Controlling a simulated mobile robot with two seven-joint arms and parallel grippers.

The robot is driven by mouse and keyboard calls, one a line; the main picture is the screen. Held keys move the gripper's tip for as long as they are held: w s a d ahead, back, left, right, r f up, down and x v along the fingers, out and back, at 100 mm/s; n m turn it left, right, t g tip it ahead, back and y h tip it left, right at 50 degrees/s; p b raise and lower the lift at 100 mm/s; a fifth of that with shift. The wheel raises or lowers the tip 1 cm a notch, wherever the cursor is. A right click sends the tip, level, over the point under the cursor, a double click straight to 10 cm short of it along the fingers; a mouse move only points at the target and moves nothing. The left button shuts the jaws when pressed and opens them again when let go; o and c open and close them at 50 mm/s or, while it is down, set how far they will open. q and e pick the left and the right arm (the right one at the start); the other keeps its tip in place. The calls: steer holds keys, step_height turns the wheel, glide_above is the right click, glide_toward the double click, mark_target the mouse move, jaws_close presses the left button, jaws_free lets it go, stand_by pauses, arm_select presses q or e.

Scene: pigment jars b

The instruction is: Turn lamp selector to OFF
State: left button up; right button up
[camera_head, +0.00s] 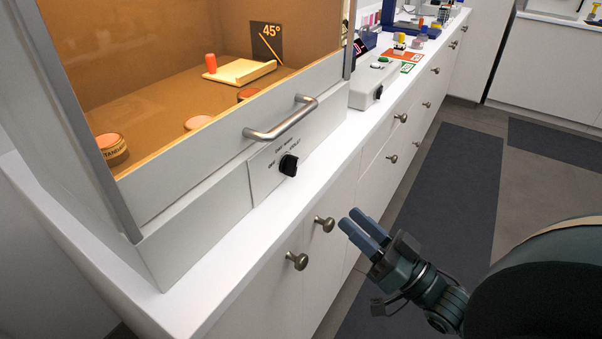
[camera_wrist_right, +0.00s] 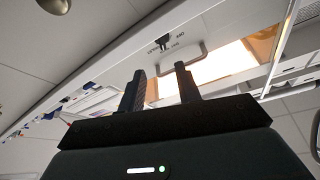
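The lamp selector is a black rotary knob (camera_head: 289,165) on a pale label plate (camera_head: 262,177) on the front of the lit booth, below its bar handle. Small lettering runs around the knob; I cannot tell for sure which mark it points at. In the right wrist view the knob (camera_wrist_right: 165,42) shows beyond the fingers, upside down. My right gripper (camera_head: 362,229) is open and empty, in front of the cabinet, to the right of and lower than the knob, clear of it. It also shows in the right wrist view (camera_wrist_right: 159,80). My left gripper is out of view.
A metal bar handle (camera_head: 281,120) juts out just above the knob. Cabinet door knobs (camera_head: 297,261) stick out below the white counter edge. A white device (camera_head: 372,84) stands on the counter farther right. The floor in front is free.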

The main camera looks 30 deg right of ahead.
mark_target(297, 168)
steer(key=p+x, duration=0.1)
steer(key=x, duration=1.2)
steer(key=shift+s+r, duration=0.1)
steer(key=shift+r, duration=0.05)
steer(key=shift+c, duration=0.4)
jaws_close()
